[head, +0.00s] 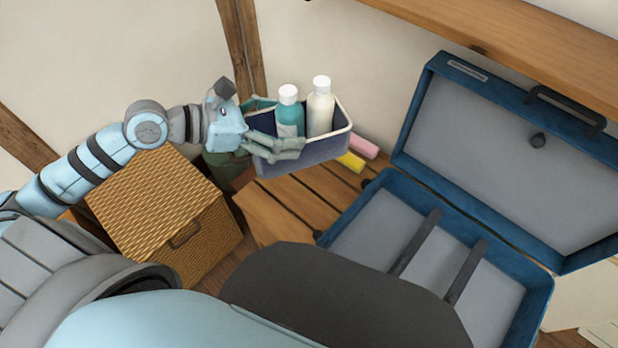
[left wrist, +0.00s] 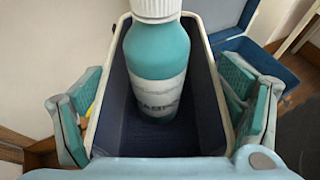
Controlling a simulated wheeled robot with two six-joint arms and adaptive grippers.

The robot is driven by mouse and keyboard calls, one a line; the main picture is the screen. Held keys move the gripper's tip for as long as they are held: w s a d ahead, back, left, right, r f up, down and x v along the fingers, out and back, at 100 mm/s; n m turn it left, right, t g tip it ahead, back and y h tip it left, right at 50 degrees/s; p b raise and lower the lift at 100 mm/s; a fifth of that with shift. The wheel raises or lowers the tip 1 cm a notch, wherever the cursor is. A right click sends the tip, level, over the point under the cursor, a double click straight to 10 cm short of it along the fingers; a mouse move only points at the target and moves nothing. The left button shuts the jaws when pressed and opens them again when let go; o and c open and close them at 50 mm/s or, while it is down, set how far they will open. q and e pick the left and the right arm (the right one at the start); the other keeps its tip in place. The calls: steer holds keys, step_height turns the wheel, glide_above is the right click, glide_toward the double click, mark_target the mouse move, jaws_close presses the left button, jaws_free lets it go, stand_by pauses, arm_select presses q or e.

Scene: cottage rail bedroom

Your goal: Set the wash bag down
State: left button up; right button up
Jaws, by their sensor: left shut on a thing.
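The wash bag (head: 317,153) is an open-topped, blue-grey holder with a pale rim and dark inside. A teal bottle (head: 289,115) and a white bottle (head: 320,108), both white-capped, stand in it. My left gripper (head: 274,140) is shut on the wash bag, with one finger along its near side. In the left wrist view the fingers lie on both sides of the bag (left wrist: 106,128), and the teal bottle (left wrist: 157,65) fills its middle. The bag is upright at the far end of a slatted wooden surface (head: 285,207); I cannot tell whether it touches it. My right gripper is not in view.
A pink roll (head: 363,146) and a yellow roll (head: 351,161) lie just right of the bag. An open blue suitcase (head: 372,190) stands to the right, lid raised. A wicker box (head: 160,205) is on the left. Bare slats show in front of the bag.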

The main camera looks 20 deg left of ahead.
arm_select(q)
steer(key=w+a+f+n+t+y+b, duration=0.2)
steer(key=w+a+f+n+y+b, duration=0.15)
steer(key=w+f, duration=0.45)
steer(key=w+a+f+n+t+y+b, duration=0.15)
steer(key=w+a+f+b, duration=0.3)
steer(key=f, duration=0.75)
arm_select(e)
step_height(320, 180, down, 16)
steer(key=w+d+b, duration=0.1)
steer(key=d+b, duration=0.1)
steer(key=b, duration=0.5)
arm_select(q)
steer(key=f+b, duration=0.2)
steer(key=f, duration=0.4)
steer(key=f+b, duration=0.3)
steer(key=f, duration=0.4)
steer(key=f+b, duration=0.2)
steer(key=f, duration=0.4)
steer(key=shift+d+f, duration=0.15)
steer(key=shift+d, duration=0.1)
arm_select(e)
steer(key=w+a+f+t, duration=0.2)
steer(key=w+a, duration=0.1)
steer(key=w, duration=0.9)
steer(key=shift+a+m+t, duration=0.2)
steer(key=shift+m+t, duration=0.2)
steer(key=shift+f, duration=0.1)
